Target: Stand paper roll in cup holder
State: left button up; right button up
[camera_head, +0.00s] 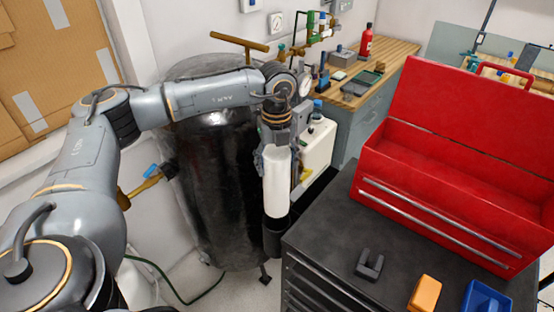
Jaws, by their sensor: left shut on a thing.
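The white paper roll (277,184) hangs upright below my left arm, at the left edge of the dark cabinet. My left gripper (277,152) is shut on its upper end. A dark cup holder (274,242) sits directly below the roll, against the cabinet's side. The roll's lower end is at the holder's rim; I cannot tell whether it is inside or just above or in front. My right gripper is not in view.
A large black tank (220,190) stands close on the left. The dark cabinet top (330,222) carries an open red toolbox (450,170), a dark U-shaped block (369,264), an orange block (425,293) and a blue bin (486,297). A white canister (319,150) stands behind the roll.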

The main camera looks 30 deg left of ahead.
pick_arm(q)
notch_tip(320, 180, down, 2)
jog(key=shift+f+b, duration=0.15)
jog(key=shift+b, duration=0.4)
jog(key=shift+f+b, duration=0.35)
jog(key=shift+f, duration=0.3)
notch_tip(320, 180, down, 6)
jog(key=b, duration=0.4)
jog(key=shift+r, duration=0.25)
jog(key=shift+f+b, duration=1.95)
jog(key=shift+f, duration=1)
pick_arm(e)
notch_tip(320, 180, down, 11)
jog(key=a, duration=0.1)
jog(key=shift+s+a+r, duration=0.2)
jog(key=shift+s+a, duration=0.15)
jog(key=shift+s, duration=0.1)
pick_arm(q)
jog(key=o, duration=1.8)
jog(key=shift+c, duration=0.2)
